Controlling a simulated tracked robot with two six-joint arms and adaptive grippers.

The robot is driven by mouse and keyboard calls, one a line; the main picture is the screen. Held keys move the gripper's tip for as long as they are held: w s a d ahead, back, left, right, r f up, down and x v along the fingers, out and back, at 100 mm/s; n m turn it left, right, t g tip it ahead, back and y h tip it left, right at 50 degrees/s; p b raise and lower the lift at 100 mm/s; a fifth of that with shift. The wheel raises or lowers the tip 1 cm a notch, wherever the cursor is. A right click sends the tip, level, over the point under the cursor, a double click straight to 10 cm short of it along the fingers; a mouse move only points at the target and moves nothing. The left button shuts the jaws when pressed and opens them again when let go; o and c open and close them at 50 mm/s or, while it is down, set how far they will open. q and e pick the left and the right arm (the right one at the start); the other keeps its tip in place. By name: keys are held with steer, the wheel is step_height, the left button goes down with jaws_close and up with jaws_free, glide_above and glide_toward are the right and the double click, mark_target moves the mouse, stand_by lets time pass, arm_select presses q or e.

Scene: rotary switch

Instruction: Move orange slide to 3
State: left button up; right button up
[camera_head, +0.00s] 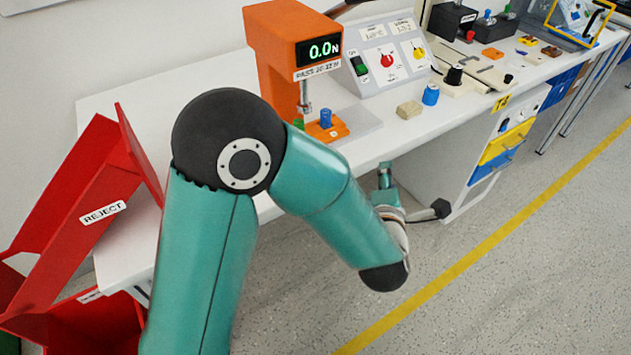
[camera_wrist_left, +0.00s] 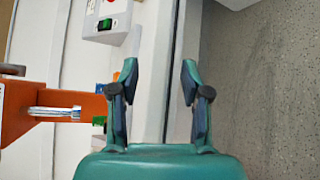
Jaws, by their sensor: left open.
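A small orange slide-like block (camera_head: 327,130) sits at the foot of the orange press (camera_head: 274,35), with a blue plug (camera_head: 325,118) standing on it. I cannot read any number marks by it, so its position is unclear. My left gripper (camera_head: 386,174) is in front of the bench's front edge, right of the block and apart from it. In the left wrist view the gripper (camera_wrist_left: 159,76) is open, its teal fingers apart with nothing between them. The orange press also shows at the left there (camera_wrist_left: 20,110). My right gripper is not in view.
A red REJECT bin (camera_head: 90,200) stands at the left. Behind the gripper are a sloped switch panel (camera_head: 385,55), a tan block (camera_head: 409,109) and a blue cylinder (camera_head: 431,94). More fixtures line the bench further right. The floor in front is clear.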

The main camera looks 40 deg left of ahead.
arm_select(q)
steer(key=s+a+r+n+g+y+b, duration=0.15)
steer(key=s+n+y+b, duration=0.35)
steer(key=n, duration=0.5)
steer(key=s+a+r+n+g+y+b, duration=0.15)
steer(key=s+n+y+b, duration=0.25)
steer(key=s+n+b, duration=0.5)
steer(key=shift+n, duration=0.5)
steer(key=x, duration=0.6)
steer(key=p+x, duration=0.1)
steer(key=x, duration=0.5)
steer(key=f+x, duration=0.1)
steer(key=x, duration=0.5)
steer(key=shift+w+d, duration=0.35)
steer(key=shift+w, duration=0.05)
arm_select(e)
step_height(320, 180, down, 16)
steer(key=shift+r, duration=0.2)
arm_select(q)
jaws_close()
